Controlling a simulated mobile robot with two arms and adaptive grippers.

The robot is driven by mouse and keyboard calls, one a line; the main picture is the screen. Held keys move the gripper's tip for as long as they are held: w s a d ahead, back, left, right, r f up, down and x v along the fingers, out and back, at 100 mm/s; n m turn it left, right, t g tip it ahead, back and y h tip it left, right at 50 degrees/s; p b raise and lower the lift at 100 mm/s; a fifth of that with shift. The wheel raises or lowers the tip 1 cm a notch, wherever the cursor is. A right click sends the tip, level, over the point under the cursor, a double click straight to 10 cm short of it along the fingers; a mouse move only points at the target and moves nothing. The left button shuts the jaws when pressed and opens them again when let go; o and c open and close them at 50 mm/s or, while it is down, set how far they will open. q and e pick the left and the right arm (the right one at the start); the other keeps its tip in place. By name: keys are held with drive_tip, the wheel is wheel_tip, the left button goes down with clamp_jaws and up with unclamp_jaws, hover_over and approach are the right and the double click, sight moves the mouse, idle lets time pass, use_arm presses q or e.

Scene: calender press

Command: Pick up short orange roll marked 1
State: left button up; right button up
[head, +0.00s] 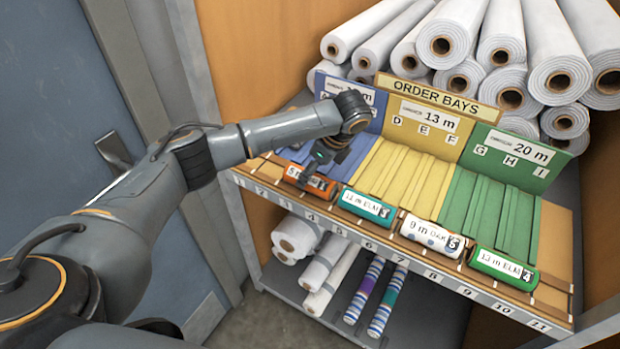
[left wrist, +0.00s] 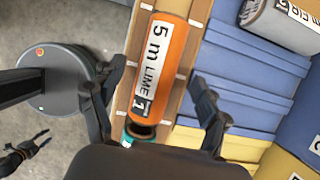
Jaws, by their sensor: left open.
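The short orange roll (head: 310,183) lies on the front ledge of the shelf, its label marked 1. In the left wrist view the orange roll (left wrist: 160,70) shows a white label reading "5 m LIME 1". My left gripper (head: 318,168) is at the roll, partly covering it in the head view. The left wrist view shows my left gripper (left wrist: 158,85) open, one finger on either side of the roll. I cannot tell whether the fingers touch it. A dark, finger-like part at the lower left of the wrist view may be my right gripper (left wrist: 24,152); its state is unclear.
A teal roll (head: 366,206), a dotted white roll (head: 431,234) and a green roll (head: 503,264) lie along the same ledge to the right. Behind are blue, yellow (head: 403,176) and green bays under an order sign (head: 430,90). Large white rolls (head: 497,50) are stacked above.

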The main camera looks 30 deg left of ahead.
use_arm(q)
drive_tip(key=x, duration=0.3)
drive_tip(key=shift+a+f+p, duration=0.1)
drive_tip(key=shift+f+p, duration=0.1)
drive_tip(key=shift+p, duration=0.1)
drive_tip(key=shift+s+r, duration=0.1)
drive_tip(key=c, duration=1.1)
drive_tip(key=shift+c, duration=0.9)
use_arm(e)
drive_tip(key=shift+s+r, duration=0.5)
drive_tip(key=shift+s, duration=0.3)
